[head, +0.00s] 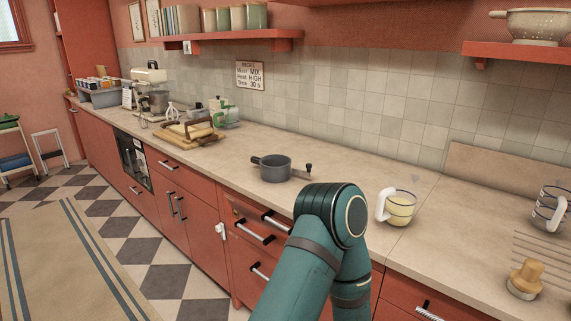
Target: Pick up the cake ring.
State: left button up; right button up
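I cannot make out a cake ring for certain in the head view. A round grey pot-like vessel (272,168) stands on the counter left of the middle, with a small dark knobbed thing (308,168) at its right. A teal arm of mine rises from the bottom edge, and its bent joint covers part of the counter front. Neither gripper shows, so I cannot see whether they are open or hold anything.
The long beige counter (350,166) carries a measuring jug with yellowish contents (402,209), a wooden-knobbed tool (525,280), a striped mug (550,210) and a board (182,138) with pale blocks. Clear counter lies behind the jug. Red shelves hang above.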

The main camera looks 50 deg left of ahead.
aim_at(274, 169)
jog(key=j+z, duration=0.15)
jog(key=j, duration=0.25)
jog(key=k+j+z, duration=0.1)
jog(key=j, duration=0.25)
jog(key=k+j+z, duration=0.15)
jog(key=j, duration=0.25)
jog(key=j+z, duration=0.15)
jog(key=j, duration=0.25)
jog(key=k+j+z, duration=0.15)
jog(key=j, duration=0.2)
jog(key=k+j, duration=0.15)
jog(key=j, duration=0.25)
jog(key=k+j, duration=0.1)
jog(key=j, duration=0.25)
jog(key=k+j, duration=0.15)
jog(key=j, duration=0.25)
jog(key=k+j, duration=0.1)
jog(key=j, duration=0.25)
jog(key=k+j+z, duration=0.1)
jog(key=j, duration=0.3)
